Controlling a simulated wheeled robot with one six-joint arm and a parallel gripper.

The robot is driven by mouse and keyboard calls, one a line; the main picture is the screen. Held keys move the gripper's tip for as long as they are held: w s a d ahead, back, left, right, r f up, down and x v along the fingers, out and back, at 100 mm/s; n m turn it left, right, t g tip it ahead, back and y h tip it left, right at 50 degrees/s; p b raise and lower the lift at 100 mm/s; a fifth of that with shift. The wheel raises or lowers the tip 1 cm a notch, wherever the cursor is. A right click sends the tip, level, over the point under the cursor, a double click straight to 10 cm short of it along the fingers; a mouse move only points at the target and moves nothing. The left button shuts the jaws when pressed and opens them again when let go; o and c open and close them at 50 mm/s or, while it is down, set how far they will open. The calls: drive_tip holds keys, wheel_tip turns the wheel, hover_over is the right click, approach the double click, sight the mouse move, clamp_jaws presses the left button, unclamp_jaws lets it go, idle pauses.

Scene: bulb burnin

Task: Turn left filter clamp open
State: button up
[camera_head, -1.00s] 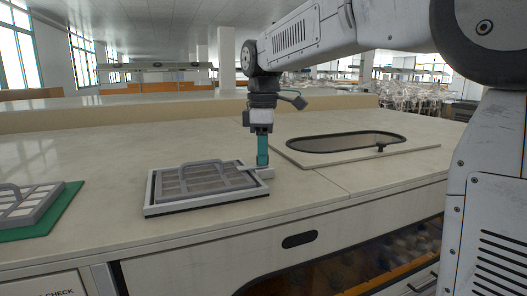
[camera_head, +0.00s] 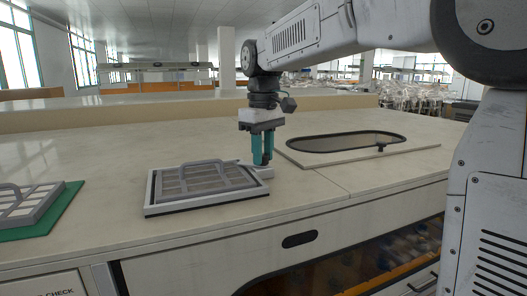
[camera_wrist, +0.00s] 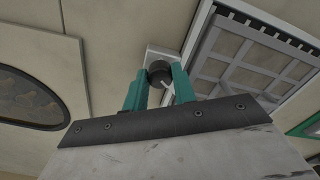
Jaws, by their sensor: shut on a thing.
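The filter clamp shows in the wrist view as a dark round knob (camera_wrist: 158,70) on a pale base block (camera_wrist: 152,54). It stands beside the right edge of the filter frame (camera_head: 206,207) in the head view. My gripper (camera_head: 262,163) points down at the clamp, its two teal fingers side by side. In the wrist view, my gripper (camera_wrist: 163,76) has one finger on each side of the knob and is shut on it. The fingers partly hide the clamp. The grey filter (camera_head: 205,178) with its handle lies in the frame.
Another filter (camera_head: 28,205) rests on a green mat (camera_head: 62,212) at the far left. A dark-rimmed oval window panel (camera_head: 345,141) lies to the right of my gripper. The countertop (camera_head: 120,155) behind the filter is clear.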

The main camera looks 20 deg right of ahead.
drive_tip(key=m, duration=0.5)
drive_tip(key=shift+m, duration=0.3)
drive_tip(key=m, duration=0.4)
drive_tip(key=shift+m, duration=0.7)
drive_tip(key=o, duration=1)
wheel_tip(320, 180, up, 8)
drive_tip(key=shift+f, duration=0.1)
